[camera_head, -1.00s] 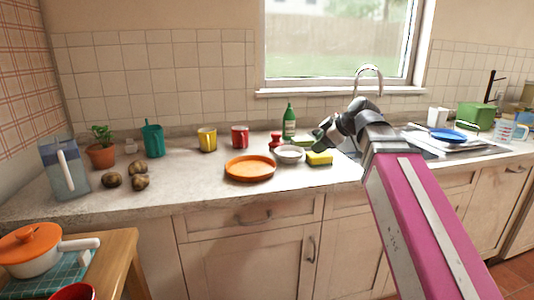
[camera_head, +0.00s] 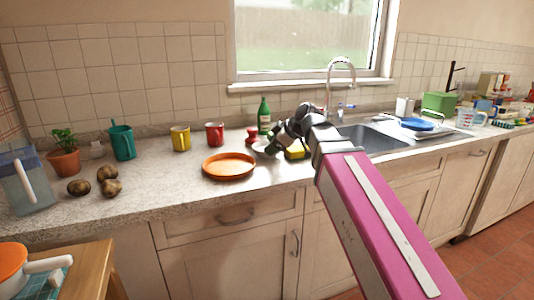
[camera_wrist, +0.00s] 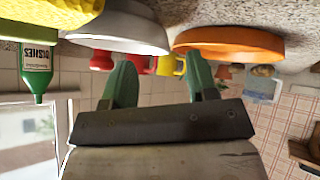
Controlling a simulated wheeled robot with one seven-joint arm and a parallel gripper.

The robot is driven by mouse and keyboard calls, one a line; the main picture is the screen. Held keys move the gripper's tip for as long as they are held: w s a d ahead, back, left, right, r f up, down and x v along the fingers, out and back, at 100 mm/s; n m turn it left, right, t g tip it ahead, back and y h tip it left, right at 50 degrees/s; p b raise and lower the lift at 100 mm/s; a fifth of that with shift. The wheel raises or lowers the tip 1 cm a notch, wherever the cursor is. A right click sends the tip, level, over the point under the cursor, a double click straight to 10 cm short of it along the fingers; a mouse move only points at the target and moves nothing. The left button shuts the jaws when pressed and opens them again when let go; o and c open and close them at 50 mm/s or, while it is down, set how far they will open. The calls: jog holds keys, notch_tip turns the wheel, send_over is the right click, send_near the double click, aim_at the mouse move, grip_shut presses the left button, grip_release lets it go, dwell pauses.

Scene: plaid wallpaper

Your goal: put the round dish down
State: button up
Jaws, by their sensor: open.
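The round dish, a shallow orange one (camera_head: 229,167), lies flat on the counter. It also shows at the top of the wrist view (camera_wrist: 230,42), which is upside down. My gripper (camera_head: 272,147) is over the counter to the right of the orange dish, partly hiding a white bowl (camera_head: 259,148). In the wrist view my gripper (camera_wrist: 160,75) has its two green fingers apart with nothing held between them. The white bowl (camera_wrist: 120,30) and the orange dish are beyond the fingertips, and I see no contact with either.
A yellow sponge (camera_head: 296,153), green bottle (camera_head: 264,116) and red container (camera_head: 252,135) stand close to my gripper. Red (camera_head: 214,134) and yellow (camera_head: 180,138) mugs stand behind the dish. Potatoes (camera_head: 108,180) lie left. The sink (camera_head: 372,138) is right.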

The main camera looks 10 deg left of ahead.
aim_at(260, 155)
jog(key=x, duration=0.4)
grip_shut()
